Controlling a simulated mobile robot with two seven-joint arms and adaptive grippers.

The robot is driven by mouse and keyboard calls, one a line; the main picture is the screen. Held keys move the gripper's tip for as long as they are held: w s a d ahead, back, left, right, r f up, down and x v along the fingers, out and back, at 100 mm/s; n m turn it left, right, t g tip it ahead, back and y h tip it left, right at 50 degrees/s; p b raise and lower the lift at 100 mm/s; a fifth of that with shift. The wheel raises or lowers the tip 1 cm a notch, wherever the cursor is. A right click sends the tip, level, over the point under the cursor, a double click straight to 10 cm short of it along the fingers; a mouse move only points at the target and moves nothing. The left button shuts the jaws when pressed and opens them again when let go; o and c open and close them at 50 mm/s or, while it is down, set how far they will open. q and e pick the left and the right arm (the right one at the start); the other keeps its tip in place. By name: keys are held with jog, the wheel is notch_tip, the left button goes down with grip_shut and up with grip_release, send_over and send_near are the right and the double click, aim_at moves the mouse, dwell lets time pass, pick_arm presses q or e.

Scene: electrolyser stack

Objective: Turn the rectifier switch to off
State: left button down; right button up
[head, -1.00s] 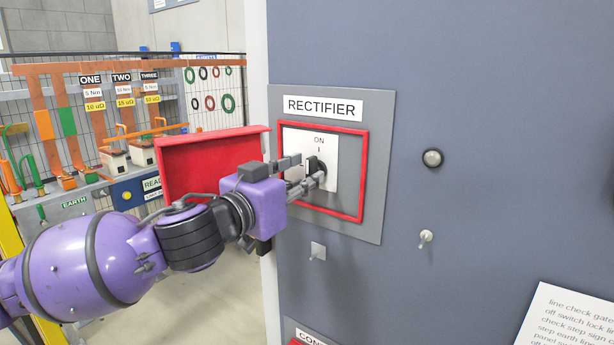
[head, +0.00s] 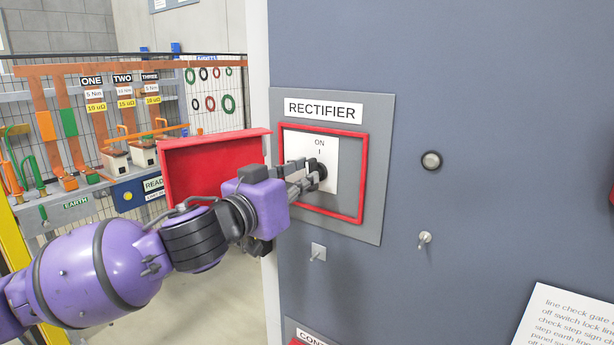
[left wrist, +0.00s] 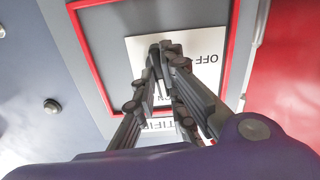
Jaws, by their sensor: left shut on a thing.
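The rectifier switch (head: 321,170) is a black rotary knob on a white plate (head: 328,151) inside a red-edged box frame on the grey cabinet. The word ON and a mark show above the knob. My left gripper (head: 312,181) reaches in from the left and is shut on the switch. In the left wrist view its fingertips (left wrist: 166,50) are together at the white plate, where the word OFF (left wrist: 207,60) shows upside down. The fingers hide most of the knob, so its exact angle is unclear. My right gripper is not in view.
The red cover (head: 212,165) stands open to the left of the box. A white text card (head: 570,320) is at lower right. A tool rack stands behind left.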

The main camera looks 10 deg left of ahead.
pick_arm(q)
jog(key=shift+n+p, duration=0.85)
jog(key=shift+n, duration=0.85)
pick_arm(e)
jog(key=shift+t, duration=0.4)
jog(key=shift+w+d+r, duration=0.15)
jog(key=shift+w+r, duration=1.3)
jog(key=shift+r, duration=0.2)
pick_arm(q)
jog(key=n+p, duration=0.1)
jog(key=n, duration=0.3)
jog(key=shift+n, duration=0.3)
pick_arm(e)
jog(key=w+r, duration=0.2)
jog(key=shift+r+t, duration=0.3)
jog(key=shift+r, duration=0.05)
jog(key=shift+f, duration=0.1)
